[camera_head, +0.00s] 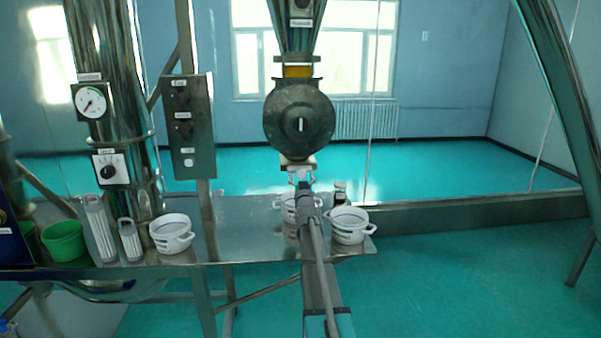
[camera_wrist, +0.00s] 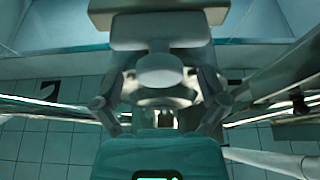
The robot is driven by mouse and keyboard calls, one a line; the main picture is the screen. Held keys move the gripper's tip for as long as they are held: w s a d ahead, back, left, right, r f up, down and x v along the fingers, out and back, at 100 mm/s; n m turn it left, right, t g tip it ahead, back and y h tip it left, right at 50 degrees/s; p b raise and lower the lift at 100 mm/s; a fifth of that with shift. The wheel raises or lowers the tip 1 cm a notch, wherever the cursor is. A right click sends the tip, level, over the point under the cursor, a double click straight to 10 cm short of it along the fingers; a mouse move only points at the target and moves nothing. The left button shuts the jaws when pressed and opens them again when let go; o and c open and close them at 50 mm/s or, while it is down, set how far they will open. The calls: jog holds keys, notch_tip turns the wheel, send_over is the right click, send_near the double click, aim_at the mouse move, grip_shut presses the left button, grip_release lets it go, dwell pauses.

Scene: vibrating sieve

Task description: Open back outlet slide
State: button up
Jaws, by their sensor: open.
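A pale grey slide handle shows in the wrist view, with a wide plate (camera_wrist: 160,32) and a rounded knob (camera_wrist: 160,72) on a short stem. I take it to be the outlet slide. In the head view a pale slide piece (camera_head: 297,160) sits right under the round metal outlet housing (camera_head: 299,120). My gripper (camera_wrist: 167,84) is open, with one finger on each side of the knob. I cannot tell whether either finger touches it. In the head view my gripper (camera_head: 302,177) is just below the slide piece, and my arm partly hides the area beneath.
White pots stand on the metal table (camera_head: 240,225): one at left (camera_head: 171,234), one at right (camera_head: 348,226), and one behind my arm (camera_head: 291,207). A small dark bottle (camera_head: 340,191) stands near the right pot. A control box (camera_head: 187,125) is at left.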

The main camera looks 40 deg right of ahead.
jog(key=shift+w+d+r, duration=0.2)
jog(key=shift+w+d, duration=0.05)
jog(key=shift+w, duration=0.15)
